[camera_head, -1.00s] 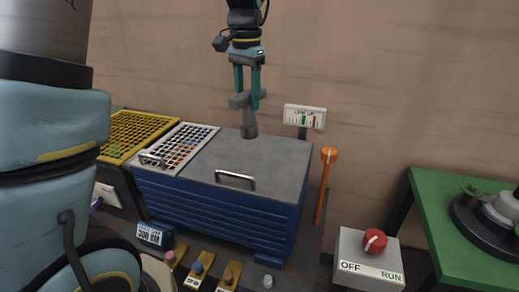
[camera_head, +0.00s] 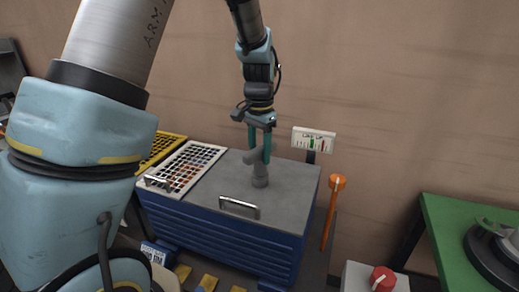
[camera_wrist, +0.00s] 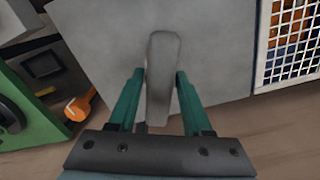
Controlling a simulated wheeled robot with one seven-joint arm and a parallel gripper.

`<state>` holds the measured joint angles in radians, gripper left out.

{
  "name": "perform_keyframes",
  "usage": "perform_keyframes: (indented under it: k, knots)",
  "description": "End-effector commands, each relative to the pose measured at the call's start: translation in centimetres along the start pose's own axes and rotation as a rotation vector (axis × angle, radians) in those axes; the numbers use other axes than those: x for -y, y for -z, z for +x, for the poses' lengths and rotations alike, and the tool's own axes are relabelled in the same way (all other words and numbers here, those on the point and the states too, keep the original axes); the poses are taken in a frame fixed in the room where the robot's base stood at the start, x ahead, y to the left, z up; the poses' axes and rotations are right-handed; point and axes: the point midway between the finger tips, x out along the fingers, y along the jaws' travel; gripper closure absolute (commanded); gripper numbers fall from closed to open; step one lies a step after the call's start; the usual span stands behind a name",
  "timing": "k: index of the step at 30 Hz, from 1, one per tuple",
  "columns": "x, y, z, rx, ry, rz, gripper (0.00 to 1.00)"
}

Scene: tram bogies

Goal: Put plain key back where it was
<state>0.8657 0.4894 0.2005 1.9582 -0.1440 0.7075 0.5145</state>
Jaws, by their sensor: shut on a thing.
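The plain grey key (camera_head: 260,174) has a crossbar handle and a thick shaft that points down. It is held over the grey top (camera_head: 215,188) of the blue cabinet (camera_head: 220,227). The shaft's lower end is at or just above that top; I cannot tell whether it touches. My gripper (camera_head: 260,158) is shut on the handle from above. In the wrist view the grey handle (camera_wrist: 163,75) stands between the teal fingers of my gripper (camera_wrist: 160,80) and hides the shaft.
A white grid panel (camera_head: 190,166) and a yellow grid (camera_head: 160,150) lie left of the grey top. A gauge sign (camera_head: 314,138) and an orange-topped lever (camera_head: 332,205) stand at the right. Yellow plates (camera_head: 207,283) lie in front. A red-knob box (camera_head: 380,279) and green table (camera_head: 450,240) are farther right.

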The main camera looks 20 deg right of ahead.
Motion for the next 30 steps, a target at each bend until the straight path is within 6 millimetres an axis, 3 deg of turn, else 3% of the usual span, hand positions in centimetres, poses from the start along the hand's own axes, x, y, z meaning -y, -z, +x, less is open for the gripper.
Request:
perform_keyframes:
  k: [11, 12, 20, 30]
  knots:
    - [0.03, 0.02, 0.44, -0.001, 0.000, -0.001, 1.00]
    - [0.01, -0.01, 0.52, 0.000, 0.000, 0.000, 0.49]
    - [0.01, 0.00, 0.43, 0.000, 0.000, -0.001, 0.21]
    - [0.02, 0.05, -0.16, -0.003, 0.000, -0.001, 0.21]
